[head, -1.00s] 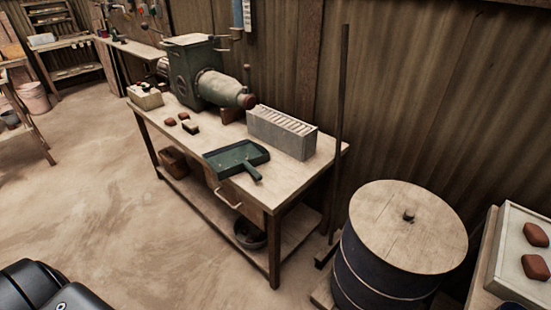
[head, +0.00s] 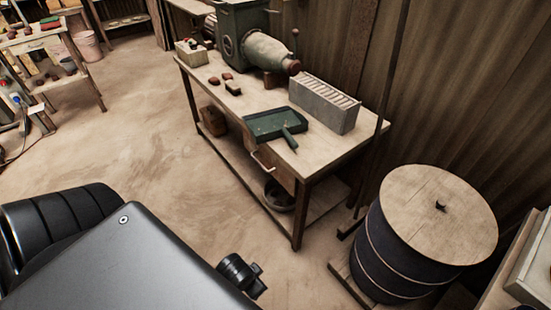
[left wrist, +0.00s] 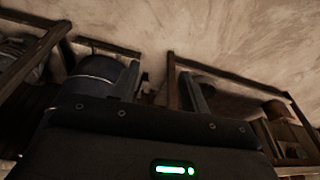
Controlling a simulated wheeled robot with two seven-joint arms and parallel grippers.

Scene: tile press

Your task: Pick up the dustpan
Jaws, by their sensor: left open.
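The green dustpan (head: 277,124) lies on top of the wooden workbench (head: 238,102), with its short handle (head: 291,140) over the front edge side, pointing toward the front right. My left arm comes in low at the left of the head view, well short of the bench. In the left wrist view my left gripper (left wrist: 161,84) is open, its two fingers apart with nothing between them. The dustpan cannot be made out in that view. My right gripper is in neither view.
A grey slotted block (head: 325,103) sits right behind the dustpan. A green machine (head: 240,35) and small brown pieces (head: 221,80) are farther left. A lidded drum (head: 437,215) stands right of the bench, with a tall pole (head: 392,80) between. Floor in front is open.

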